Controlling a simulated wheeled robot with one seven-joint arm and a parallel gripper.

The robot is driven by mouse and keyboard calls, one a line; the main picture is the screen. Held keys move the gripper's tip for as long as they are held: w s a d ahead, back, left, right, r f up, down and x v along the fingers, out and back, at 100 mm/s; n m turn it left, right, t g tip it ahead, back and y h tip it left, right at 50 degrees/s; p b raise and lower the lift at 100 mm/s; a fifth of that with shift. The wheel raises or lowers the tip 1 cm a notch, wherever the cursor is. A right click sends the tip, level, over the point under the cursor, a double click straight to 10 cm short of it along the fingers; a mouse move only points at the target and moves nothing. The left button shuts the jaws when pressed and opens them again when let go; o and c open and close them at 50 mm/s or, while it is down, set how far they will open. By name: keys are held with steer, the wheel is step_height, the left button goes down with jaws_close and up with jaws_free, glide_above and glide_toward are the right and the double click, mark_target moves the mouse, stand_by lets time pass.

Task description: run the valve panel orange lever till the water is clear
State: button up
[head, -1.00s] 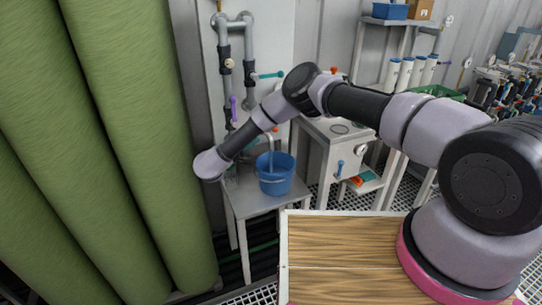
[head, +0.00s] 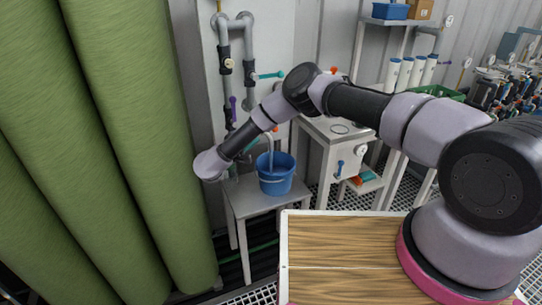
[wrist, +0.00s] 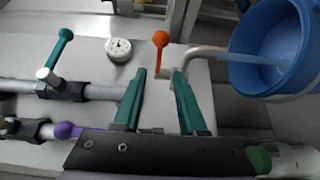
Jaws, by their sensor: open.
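The orange lever (wrist: 160,42) shows in the wrist view, its round knob up and its stem running down between the fingertips. My gripper (wrist: 160,76) is open, one teal finger on each side of the stem; whether either touches it I cannot tell. A bent grey spout (wrist: 202,53) runs right from beside the lever. A pale bluish stream (wrist: 255,59) runs from it into the blue bucket (wrist: 240,73).
The wrist view shows a teal lever (wrist: 60,47), a gauge (wrist: 118,48) and a purple knob (wrist: 63,130) close by. Large green rolls (head: 120,140) stand left of my arm. A wooden-topped surface (head: 340,245) lies in front.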

stand_by(0.3)
steer(key=shift+w+d, duration=0.1)
jaws_close()
steer(key=s+d+n+t+y, duration=0.2)
steer(key=s+d+n+y, duration=0.4)
steer(key=n+y, duration=0.75)
steer(key=w+a+m+y, duration=0.1)
steer(key=w+m+y, duration=0.1)
steer(key=w, duration=0.9)
steer(key=shift+r+m, duration=0.15)
steer(key=shift+m, duration=0.3)
